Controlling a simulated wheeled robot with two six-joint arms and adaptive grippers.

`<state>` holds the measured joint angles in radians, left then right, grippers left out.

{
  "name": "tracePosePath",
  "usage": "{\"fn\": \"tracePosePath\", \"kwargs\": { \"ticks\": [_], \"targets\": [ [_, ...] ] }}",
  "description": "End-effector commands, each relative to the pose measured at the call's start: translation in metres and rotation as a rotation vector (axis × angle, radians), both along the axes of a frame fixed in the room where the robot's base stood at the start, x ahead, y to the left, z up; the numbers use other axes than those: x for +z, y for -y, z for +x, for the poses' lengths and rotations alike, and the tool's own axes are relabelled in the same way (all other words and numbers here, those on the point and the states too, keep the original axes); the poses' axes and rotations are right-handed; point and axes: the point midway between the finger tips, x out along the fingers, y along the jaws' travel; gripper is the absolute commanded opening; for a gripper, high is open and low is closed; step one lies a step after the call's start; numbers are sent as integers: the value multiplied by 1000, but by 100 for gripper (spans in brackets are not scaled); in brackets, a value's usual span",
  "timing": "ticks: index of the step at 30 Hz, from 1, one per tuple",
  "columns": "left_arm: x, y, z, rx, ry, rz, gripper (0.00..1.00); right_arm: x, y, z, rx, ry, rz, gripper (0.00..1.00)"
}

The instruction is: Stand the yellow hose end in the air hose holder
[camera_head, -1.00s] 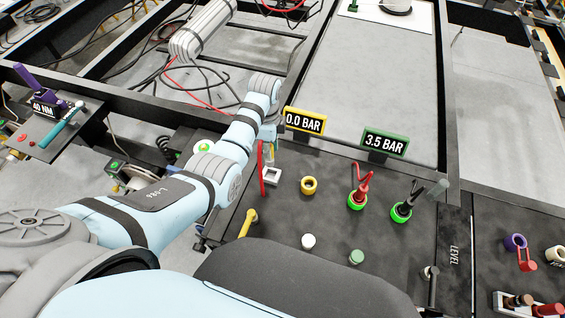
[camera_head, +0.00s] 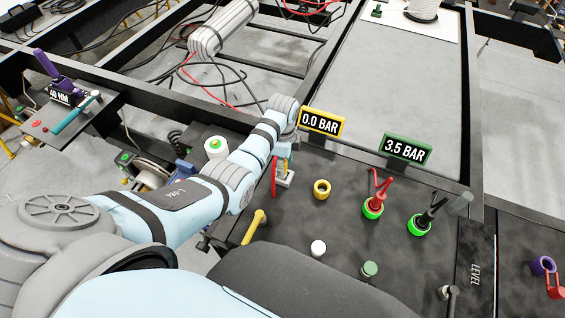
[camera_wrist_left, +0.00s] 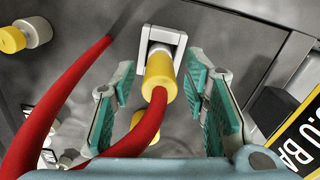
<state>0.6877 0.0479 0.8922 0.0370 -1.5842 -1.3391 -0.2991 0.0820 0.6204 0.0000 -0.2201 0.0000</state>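The yellow hose end (camera_wrist_left: 159,76) with its red hose (camera_wrist_left: 68,92) is at a pale square holder (camera_wrist_left: 163,40) in the left wrist view. It overlaps the holder's opening; how deep it sits I cannot tell. My left gripper (camera_wrist_left: 165,105) has its teal fingers spread on either side of the hose end, with visible gaps. In the head view the left gripper (camera_head: 283,158) is over the pale holder (camera_head: 285,180), and the red hose (camera_head: 273,176) hangs beside it. The hose end is mostly hidden there. My right gripper is not in view.
A yellow ring (camera_head: 321,189) stands right of the holder. The yellow 0.0 BAR sign (camera_head: 321,121) and green 3.5 BAR sign (camera_head: 406,149) stand behind. Red (camera_head: 374,204) and black (camera_head: 420,222) fittings sit in green rings. A yellow-headed piece (camera_head: 255,225) lies front left.

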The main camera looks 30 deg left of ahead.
Motion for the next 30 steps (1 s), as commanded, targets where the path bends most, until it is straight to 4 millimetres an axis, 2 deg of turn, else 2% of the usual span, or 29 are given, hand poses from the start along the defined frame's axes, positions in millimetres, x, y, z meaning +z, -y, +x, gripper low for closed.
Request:
{"fn": "tracePosePath", "kwargs": {
  "ticks": [8, 11, 18, 21, 25, 30],
  "targets": [
    [4, 0, 0, 0, 1, 0, 42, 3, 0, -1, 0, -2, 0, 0],
    [19, 0, 1, 0, 3, 0, 42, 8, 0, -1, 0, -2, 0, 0],
    [86, 0, 2, 0, 5, 0, 42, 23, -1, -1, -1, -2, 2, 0],
    [108, 0, 2, 0, 4, 0, 42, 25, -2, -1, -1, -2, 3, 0],
    [122, 0, 1, 0, 1, -1, 42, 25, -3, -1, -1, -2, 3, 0],
    [124, 0, 1, 0, 0, 0, 42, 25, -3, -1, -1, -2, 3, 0]
  ]
}}
